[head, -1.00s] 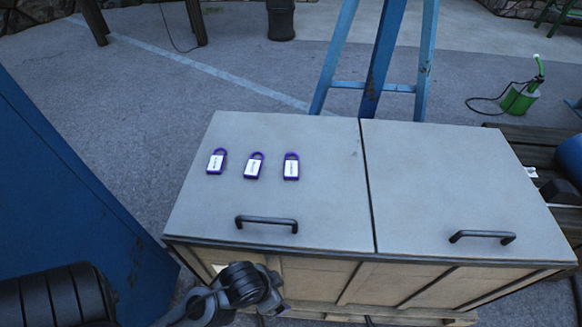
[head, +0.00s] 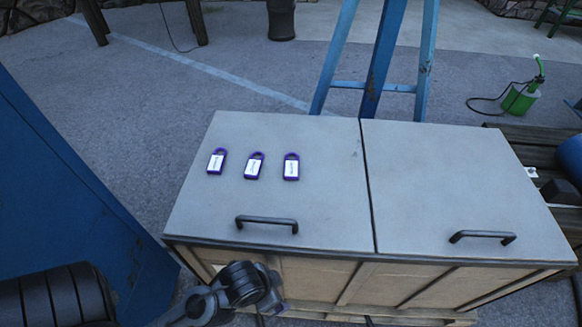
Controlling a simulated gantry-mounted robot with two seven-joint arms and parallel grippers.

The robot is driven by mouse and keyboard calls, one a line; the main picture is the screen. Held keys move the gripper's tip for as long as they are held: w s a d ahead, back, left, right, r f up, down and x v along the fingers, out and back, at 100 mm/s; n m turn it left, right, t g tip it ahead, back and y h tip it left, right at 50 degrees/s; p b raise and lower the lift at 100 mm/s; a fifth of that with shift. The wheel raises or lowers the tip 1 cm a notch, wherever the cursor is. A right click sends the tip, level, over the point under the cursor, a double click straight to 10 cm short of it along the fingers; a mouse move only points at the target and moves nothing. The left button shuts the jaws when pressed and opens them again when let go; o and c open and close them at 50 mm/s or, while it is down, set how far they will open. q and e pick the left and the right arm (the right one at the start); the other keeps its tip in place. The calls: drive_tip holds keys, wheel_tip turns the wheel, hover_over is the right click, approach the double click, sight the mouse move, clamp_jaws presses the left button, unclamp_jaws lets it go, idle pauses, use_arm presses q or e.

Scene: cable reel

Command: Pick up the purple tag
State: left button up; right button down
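Three purple tags lie flat in a row on the left lid of a wooden chest: a left tag (head: 216,161), a middle tag (head: 254,166) and a right tag (head: 291,167). Each has a white label with dark print too small to read and a loop at its far end. They lie apart from each other. Dark links of my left arm show at the bottom left, in front of the chest, well short of the tags. No fingers of my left gripper show. My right gripper is not in view.
The chest has a grey left lid (head: 200,215) and right lid (head: 450,180). A black left handle (head: 267,220) stands up between the tags and the front edge; a right handle (head: 482,237) is similar. A blue stand (head: 375,60) rises behind. A blue panel (head: 60,190) is at left.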

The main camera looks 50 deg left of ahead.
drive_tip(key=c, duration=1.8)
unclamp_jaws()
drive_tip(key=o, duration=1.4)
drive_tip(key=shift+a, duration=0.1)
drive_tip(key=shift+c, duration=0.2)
